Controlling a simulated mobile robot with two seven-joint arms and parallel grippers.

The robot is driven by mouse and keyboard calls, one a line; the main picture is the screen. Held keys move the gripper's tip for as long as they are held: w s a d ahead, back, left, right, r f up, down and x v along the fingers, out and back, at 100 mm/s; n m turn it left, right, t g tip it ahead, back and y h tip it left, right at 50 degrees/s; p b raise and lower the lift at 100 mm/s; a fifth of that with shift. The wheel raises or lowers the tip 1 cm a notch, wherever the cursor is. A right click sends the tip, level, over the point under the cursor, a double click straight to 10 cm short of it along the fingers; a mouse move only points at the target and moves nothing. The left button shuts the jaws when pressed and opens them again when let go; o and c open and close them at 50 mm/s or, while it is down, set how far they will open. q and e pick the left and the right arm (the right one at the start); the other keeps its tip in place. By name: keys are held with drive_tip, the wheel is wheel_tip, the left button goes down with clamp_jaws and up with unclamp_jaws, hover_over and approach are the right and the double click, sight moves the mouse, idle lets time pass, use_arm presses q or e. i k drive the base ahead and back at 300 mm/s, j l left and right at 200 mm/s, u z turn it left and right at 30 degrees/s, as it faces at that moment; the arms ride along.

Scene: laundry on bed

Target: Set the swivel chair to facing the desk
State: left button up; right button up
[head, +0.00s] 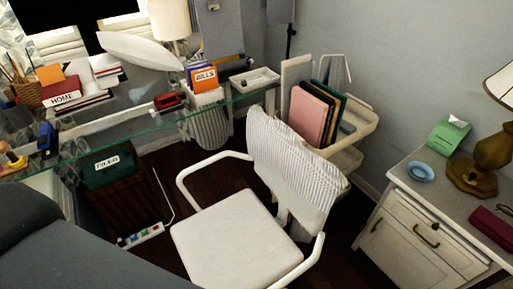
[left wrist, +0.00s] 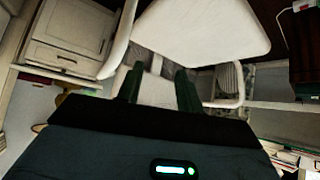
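The white swivel chair (head: 225,235) stands in front of the glass desk (head: 130,140) in the head view. Its ribbed backrest (head: 290,165) is on the right, and the seat points to the lower left, roughly side-on to the desk. In the left wrist view, the chair's seat (left wrist: 200,30) is at the top. My left gripper (left wrist: 158,72) shows there with two dark fingers apart. A pale surface, possibly part of the chair, lies between or beyond them; contact cannot be told. The left gripper is hidden in the head view. My right gripper is in neither view.
A white cart (head: 352,125) with folders stands behind the chair's back. A white nightstand (head: 420,225) with a lamp (head: 490,150) is at the right. A dark filing box (head: 120,195) and a power strip (head: 142,235) are on the floor beneath the desk.

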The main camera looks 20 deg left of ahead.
sight(235, 242)
drive_tip(key=i+l+u, duration=0.1)
drive_tip(key=u, duration=0.3)
drive_tip(key=i+l+u, duration=0.1)
drive_tip(key=l+u, duration=0.15)
drive_tip(key=u, duration=0.15)
drive_tip(key=l+u, duration=0.2)
drive_tip(key=u, duration=0.15)
drive_tip(key=i+l+u, duration=0.1)
drive_tip(key=l+u, duration=0.4)
drive_tip(key=i+l, duration=0.05)
drive_tip(key=l, duration=0.05)
